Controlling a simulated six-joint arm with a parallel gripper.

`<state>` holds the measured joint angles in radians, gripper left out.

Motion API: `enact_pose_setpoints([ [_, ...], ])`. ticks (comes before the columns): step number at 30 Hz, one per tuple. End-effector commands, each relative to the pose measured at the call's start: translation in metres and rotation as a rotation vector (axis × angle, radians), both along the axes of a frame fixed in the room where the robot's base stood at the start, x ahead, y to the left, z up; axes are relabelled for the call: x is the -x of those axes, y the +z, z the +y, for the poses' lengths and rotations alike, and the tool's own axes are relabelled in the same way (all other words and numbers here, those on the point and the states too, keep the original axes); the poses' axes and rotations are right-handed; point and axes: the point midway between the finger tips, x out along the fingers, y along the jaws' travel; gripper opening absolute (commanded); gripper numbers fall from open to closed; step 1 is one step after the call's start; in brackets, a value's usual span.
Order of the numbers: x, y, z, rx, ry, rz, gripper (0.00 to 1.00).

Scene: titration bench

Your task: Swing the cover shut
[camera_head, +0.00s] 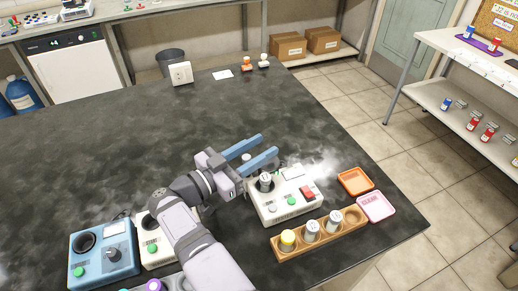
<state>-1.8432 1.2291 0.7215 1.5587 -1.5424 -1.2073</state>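A white instrument (284,206) stands on the dark bench right of centre. It has a green button and a red switch. A vial with a pale cap (265,178) sits upright in its dark round well, and the well's mouth is uncovered. A pale plate (292,173) lies at the back of its top; I cannot tell whether it is the cover or a display. My gripper (268,145) has two blue fingers, spread apart, just above and behind the well. A small pale round thing (246,157) shows between the fingers; contact with it is unclear.
A wooden rack (322,236) with several capped vials stands in front of the instrument. Orange (355,181) and pink (375,206) trays lie to its right. A blue instrument (104,258) and another white one (152,247) stand at left.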

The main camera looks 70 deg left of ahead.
Motion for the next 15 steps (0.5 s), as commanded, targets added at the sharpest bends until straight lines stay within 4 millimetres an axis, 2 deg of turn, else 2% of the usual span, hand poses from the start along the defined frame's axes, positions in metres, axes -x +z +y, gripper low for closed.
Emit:
enact_pose_setpoints([
  [5, 0.000, 0.019, 0.000, -0.004, 0.000, 0.001, 0.36],
  [15, 0.000, 0.073, 0.000, -0.004, 0.000, 0.000, 0.36],
])
